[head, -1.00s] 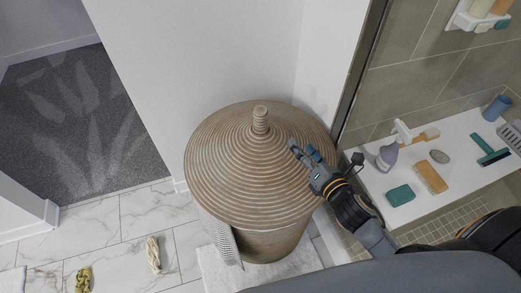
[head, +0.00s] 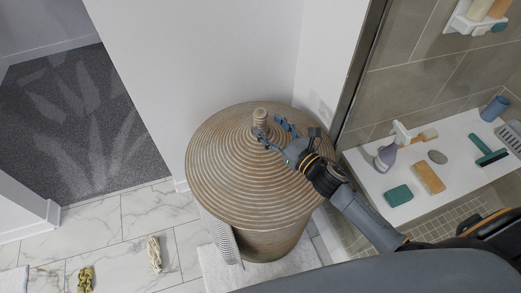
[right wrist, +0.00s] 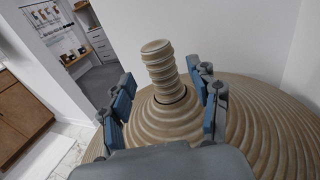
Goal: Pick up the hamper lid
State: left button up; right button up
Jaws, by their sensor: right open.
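The hamper lid (head: 225,165) is a wide, ribbed, tan cone that sits on the round woven hamper (head: 270,242). A ribbed knob (head: 260,117) stands up at its peak. My right gripper (head: 270,133) is over the lid, close beside the knob. In the right wrist view the knob (right wrist: 160,70) rises beyond and between the two blue-padded fingers (right wrist: 165,105), which are apart and empty. I cannot tell whether a finger touches the lid. My left gripper is not in view.
A white wall stands behind the hamper. To the right, a white shower bench (head: 455,140) holds several bottles, sponges and brushes. A white bath mat (head: 215,268) lies under the hamper. Crumpled cloths (head: 154,254) lie on the marble floor at left.

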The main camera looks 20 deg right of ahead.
aim_at(265, 122)
jog(key=p+x, duration=0.1)
jog(key=x, duration=0.4)
jog(key=shift+f, duration=0.1)
jog(key=shift+d, duration=0.1)
grip_shut()
